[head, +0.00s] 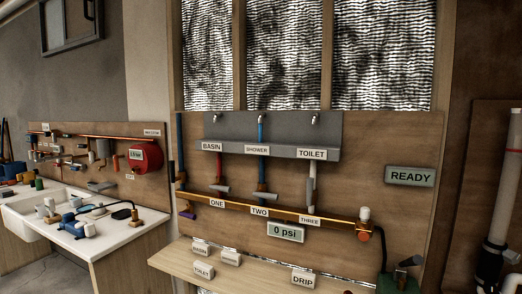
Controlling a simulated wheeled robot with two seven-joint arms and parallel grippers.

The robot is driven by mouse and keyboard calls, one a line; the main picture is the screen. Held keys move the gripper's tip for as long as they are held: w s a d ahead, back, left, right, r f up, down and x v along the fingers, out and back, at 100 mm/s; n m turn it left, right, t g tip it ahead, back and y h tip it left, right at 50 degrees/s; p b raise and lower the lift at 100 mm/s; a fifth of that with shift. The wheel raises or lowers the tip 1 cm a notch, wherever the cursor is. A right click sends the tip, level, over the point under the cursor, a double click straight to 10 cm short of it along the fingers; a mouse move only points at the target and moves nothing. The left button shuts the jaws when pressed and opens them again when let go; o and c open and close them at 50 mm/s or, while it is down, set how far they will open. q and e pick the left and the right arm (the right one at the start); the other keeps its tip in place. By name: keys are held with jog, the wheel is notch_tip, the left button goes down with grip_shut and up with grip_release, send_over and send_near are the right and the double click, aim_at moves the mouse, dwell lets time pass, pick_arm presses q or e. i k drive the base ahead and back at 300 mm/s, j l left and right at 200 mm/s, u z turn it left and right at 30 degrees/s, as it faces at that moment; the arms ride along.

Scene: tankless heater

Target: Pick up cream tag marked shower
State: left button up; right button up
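A small cream tag (230,258) lies on the light wooden bench (265,272) below the pipe board. Its lettering is small and looks like SHOWER. A tag reading BASIN (201,248) lies just left of it, and a tag reading TOILET (203,270) lies in front of it to the left. A fixed label reading SHOWER (257,149) is on the grey panel above, between the BASIN and TOILET labels. Neither of my grippers is in view.
A DRIP block (303,280) stands on the bench to the right. A green object with a dark handle (400,279) is at the bench's right end. A 0 psi display (286,232) hangs above. A white sink counter (100,238) is at left.

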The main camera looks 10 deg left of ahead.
aim_at(227, 256)
jog(key=i+j+z, duration=0.1)
jog(key=j, duration=0.2)
jog(key=i+j+z, duration=0.1)
jog(key=j, duration=0.2)
jog(key=i+j+z, duration=0.1)
jog(key=i+j, duration=0.2)
jog(key=j, duration=0.3)
jog(key=z, duration=0.05)
